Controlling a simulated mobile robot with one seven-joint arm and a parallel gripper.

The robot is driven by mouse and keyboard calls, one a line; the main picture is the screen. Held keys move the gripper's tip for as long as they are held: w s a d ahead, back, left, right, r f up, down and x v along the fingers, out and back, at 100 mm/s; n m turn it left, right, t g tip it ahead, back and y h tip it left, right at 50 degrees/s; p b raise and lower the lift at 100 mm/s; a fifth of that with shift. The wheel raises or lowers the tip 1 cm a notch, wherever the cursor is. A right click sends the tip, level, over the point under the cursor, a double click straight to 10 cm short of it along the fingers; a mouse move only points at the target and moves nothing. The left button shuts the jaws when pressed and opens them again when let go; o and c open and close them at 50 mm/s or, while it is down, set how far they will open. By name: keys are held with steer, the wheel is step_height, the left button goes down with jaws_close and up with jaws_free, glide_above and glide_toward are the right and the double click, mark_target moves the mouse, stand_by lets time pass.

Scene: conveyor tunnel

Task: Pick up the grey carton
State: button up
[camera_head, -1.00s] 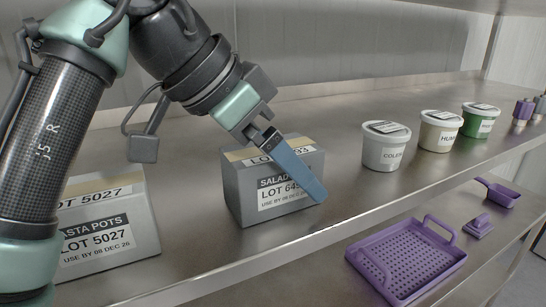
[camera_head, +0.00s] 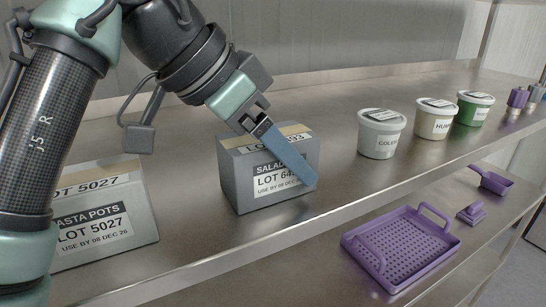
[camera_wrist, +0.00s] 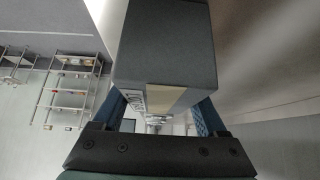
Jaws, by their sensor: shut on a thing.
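The grey carton (camera_head: 238,182) stands upright on the steel shelf, with a tan tape strip on top and a white "SALAD… LOT 64…" label on its front. My gripper (camera_head: 286,152) comes down over it from the upper left, one blue finger lying across the front label. The other finger is hidden behind the carton in the head view. In the wrist view the carton (camera_wrist: 165,50) fills the space between both blue fingers, and the gripper (camera_wrist: 158,108) is shut on it. I cannot tell any gap between its base and the shelf.
A second grey carton (camera_head: 140,215), labelled "PASTA POTS LOT 5027", stands to the left, partly behind my arm. White tubs (camera_head: 381,138) (camera_head: 435,122) and a green tub (camera_head: 473,110) stand to the right. A purple basket (camera_head: 375,258) lies on the lower shelf.

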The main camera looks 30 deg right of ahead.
steer(key=shift+r, duration=0.2)
steer(key=shift+r+b, duration=0.55)
steer(key=shift+b, duration=0.15)
steer(key=s+b, duration=0.7)
steer(key=s, duration=1.1)
steer(key=shift+d+b, duration=0.35)
steer(key=o, duration=1.1)
steer(key=shift+c, duration=0.2)
jaws_close()
